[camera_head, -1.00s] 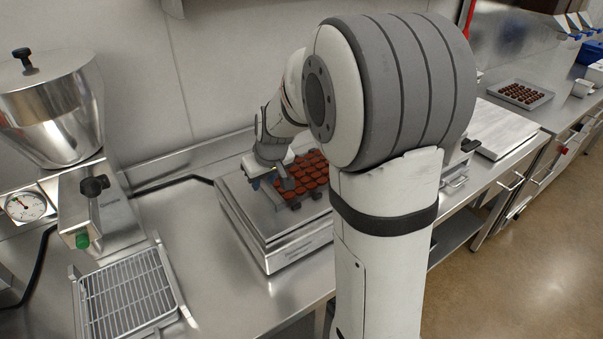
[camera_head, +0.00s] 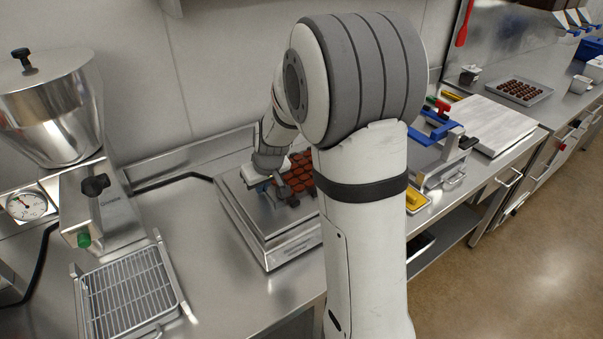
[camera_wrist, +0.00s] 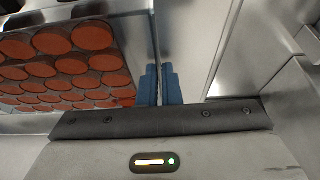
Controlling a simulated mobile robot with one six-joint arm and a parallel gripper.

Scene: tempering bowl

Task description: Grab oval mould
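The oval mould (camera_head: 300,178) is a tray with rows of red-brown oval cavities. It lies on the steel platform of a low machine (camera_head: 285,249), and my arm hides its right part. It fills the upper left of the wrist view (camera_wrist: 70,67). My gripper (camera_head: 265,187) is low over the platform at the mould's left side.
A steel hopper machine (camera_head: 60,115) and a wire grid tray (camera_head: 130,290) stand at the left. Right of my arm are blue-handled tools (camera_head: 435,130), a pale board (camera_head: 490,125) and a tray of chocolates (camera_head: 520,92). The bench between grid and platform is clear.

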